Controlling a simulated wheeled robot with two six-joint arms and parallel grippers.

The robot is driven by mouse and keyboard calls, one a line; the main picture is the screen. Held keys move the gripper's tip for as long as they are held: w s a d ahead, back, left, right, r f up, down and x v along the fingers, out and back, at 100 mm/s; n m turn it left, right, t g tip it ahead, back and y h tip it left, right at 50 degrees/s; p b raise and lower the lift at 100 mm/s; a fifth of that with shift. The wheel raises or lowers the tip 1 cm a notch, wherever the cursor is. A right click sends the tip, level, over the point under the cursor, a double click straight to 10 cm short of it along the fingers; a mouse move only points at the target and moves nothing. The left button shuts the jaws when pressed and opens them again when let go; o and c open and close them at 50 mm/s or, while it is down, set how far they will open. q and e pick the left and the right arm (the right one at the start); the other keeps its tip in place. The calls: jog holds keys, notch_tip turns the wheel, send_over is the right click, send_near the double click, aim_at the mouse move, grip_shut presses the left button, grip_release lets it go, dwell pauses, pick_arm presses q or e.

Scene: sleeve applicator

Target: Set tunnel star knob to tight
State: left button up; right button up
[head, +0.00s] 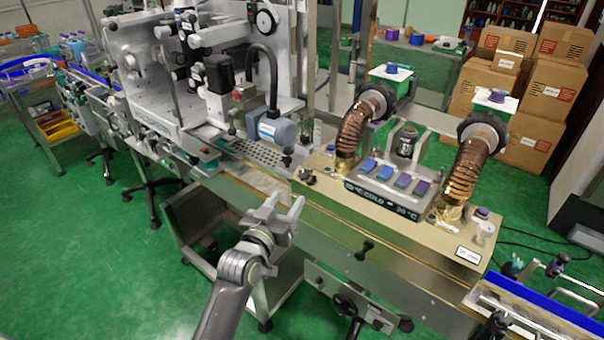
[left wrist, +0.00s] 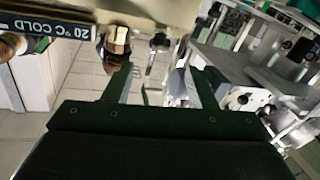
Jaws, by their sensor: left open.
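The tan tunnel box (head: 410,248) has two copper hoses and a display reading COLD. A black knob (head: 364,250) sticks out from its front side; I cannot tell if it is the tunnel star knob or how tight it is. My left gripper (head: 284,209) is open and empty, left of that knob and in front of the tunnel's left end. In the left wrist view the open fingers (left wrist: 160,88) point toward a dark knob on a stem (left wrist: 158,42), apart from it. A copper-coloured part (left wrist: 117,42) shows beside it. My right gripper is out of view.
A handwheel (head: 345,306) sits below the conveyor rail. The grey sleeve machine (head: 150,65) stands at the left, its blue-grey motor (head: 275,130) near the tunnel. Cardboard boxes (head: 555,95) are stacked behind. The green floor (head: 80,270) is free at the lower left.

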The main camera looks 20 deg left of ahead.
aim_at(302, 178)
pick_arm(q)
jog(key=w, duration=0.3)
jog(key=w+p, duration=0.1)
jog(key=w, duration=0.2)
jog(key=w+d+p, duration=0.1)
jog(key=w, duration=0.3)
jog(key=c, duration=1)
jog(key=shift+o, duration=0.2)
